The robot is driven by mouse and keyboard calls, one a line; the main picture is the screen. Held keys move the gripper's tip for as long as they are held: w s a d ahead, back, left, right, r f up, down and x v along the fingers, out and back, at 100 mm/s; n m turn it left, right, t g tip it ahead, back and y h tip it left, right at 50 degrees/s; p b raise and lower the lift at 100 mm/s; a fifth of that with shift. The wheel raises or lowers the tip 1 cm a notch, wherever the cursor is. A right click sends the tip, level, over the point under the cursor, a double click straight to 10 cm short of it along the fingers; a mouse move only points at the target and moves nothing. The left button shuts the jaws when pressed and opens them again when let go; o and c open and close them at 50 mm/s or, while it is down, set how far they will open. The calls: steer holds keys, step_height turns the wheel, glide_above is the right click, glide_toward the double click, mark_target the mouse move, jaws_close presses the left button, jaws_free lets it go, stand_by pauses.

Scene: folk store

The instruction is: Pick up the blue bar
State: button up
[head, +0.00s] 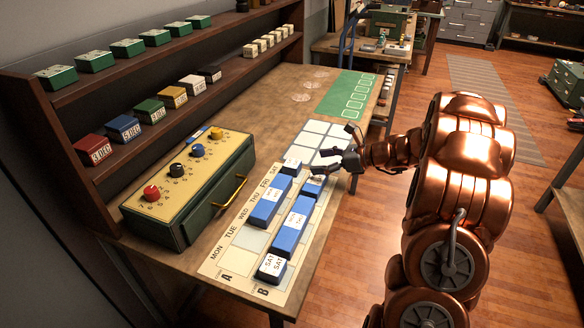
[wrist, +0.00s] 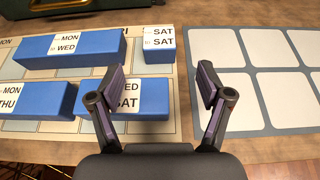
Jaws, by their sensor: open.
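Several blue bars with white day labels lie on the board. In row A, a long bar (head: 268,202) is labelled MON to WED in the wrist view (wrist: 95,50), and a short SAT to SAT bar (wrist: 158,48) lies right of it. In row B lie a long bar (head: 293,226) and a bar with a partly hidden label ending in SAT (wrist: 148,110).
A green box with coloured knobs (head: 190,182) and a yellow handle stands left of the board. A wooden shelf (head: 90,185) with small boxes is behind it. Blank white squares (head: 315,127) and a green mat (head: 345,92) lie farther along the table.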

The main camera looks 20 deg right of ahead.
mark_target(297, 164)
steer(key=shift+p+x, duration=0.65)
steer(key=shift+x, duration=2.25)
steer(key=shift+s, duration=0.1)
steer(key=shift+c, duration=0.3)
steer(key=c, duration=1.2)
